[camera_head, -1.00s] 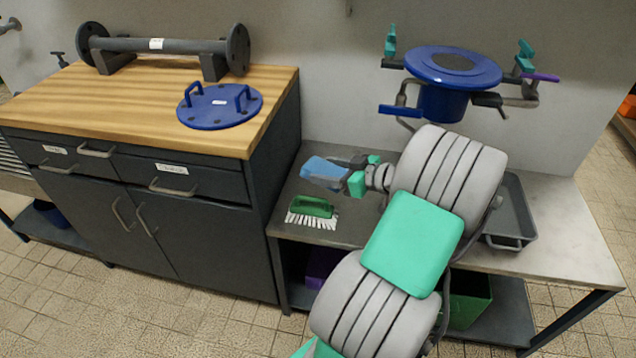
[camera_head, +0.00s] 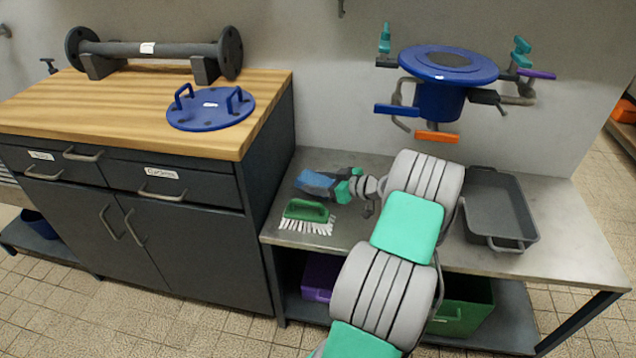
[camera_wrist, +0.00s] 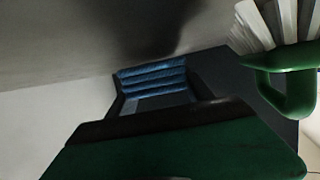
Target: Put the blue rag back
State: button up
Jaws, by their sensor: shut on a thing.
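The blue rag (camera_head: 316,184) is at the left end of the metal bench (camera_head: 262,236), behind the green brush. My gripper (camera_head: 333,181) is shut on the rag, reaching in from the right. The rag is at or just above the bench top; I cannot tell whether it touches. In the wrist view, the rag (camera_wrist: 152,80) shows as a ribbed blue fold, with my dark green gripper part in front hiding its lower side.
A green brush (camera_head: 306,210) with white bristles lies just in front of the rag. A grey tray (camera_head: 503,243) is on the bench's right side. A blue vessel with valve handles (camera_head: 440,98) hangs above. The wood-topped cabinet (camera_head: 235,150) stands close at the left.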

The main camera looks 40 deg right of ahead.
jog(key=shift+f+b, duration=0.45)
jog(key=shift+a+f, duration=0.1)
jog(key=shift+f, duration=0.1)
jog(key=o, duration=1.5)
jog(key=shift+s+a+f, duration=0.1)
jog(key=shift+s+f, duration=0.05)
jog(key=shift+f, duration=0.1)
jog(key=shift+r+p, duration=0.35)
jog(key=shift+r, duration=0.05)
jog(key=v, duration=0.4)
jog(key=p+v, duration=0.1)
jog(key=v, duration=0.3)
jog(key=r+p+v, duration=0.1)
jog(key=v, duration=0.3)
jog(key=shift+d+r, duration=0.1)
jog(key=shift+d, duration=0.1)
